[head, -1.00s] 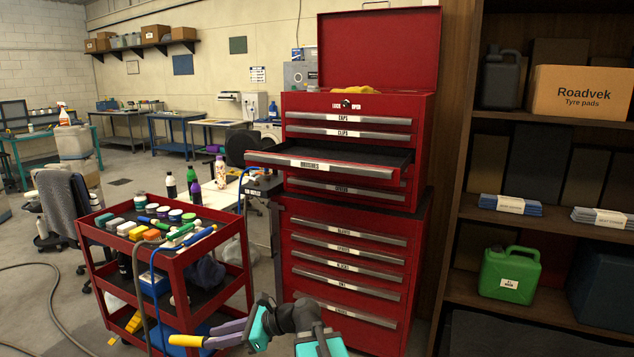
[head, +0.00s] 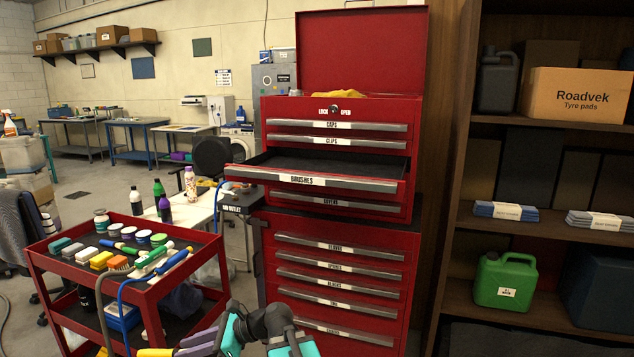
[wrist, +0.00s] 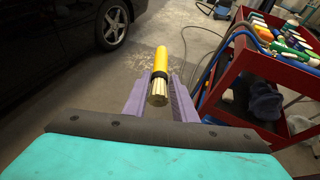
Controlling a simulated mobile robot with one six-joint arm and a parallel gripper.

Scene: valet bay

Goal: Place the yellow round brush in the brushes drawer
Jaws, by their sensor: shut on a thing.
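My gripper (wrist: 160,80) is shut on the yellow round brush (wrist: 160,60). Its purple fingers lie on both sides of the brush, and the pale bristle end points toward the wrist camera. In the head view my gripper (head: 190,347) is low at the bottom edge, with the brush's yellow end (head: 154,352) just showing. The brushes drawer (head: 318,181) is pulled out of the red tool chest, up and to the right of my gripper. Its visible dark floor looks bare; its front label reads BRUSHES.
A red cart (head: 168,292) with brushes, tubs and blocks on top stands left of the chest, close to my gripper. A blue hose (head: 122,305) hangs at it. Shelving with a green canister (head: 506,281) stands at the right. A dark car (wrist: 65,40) shows in the wrist view.

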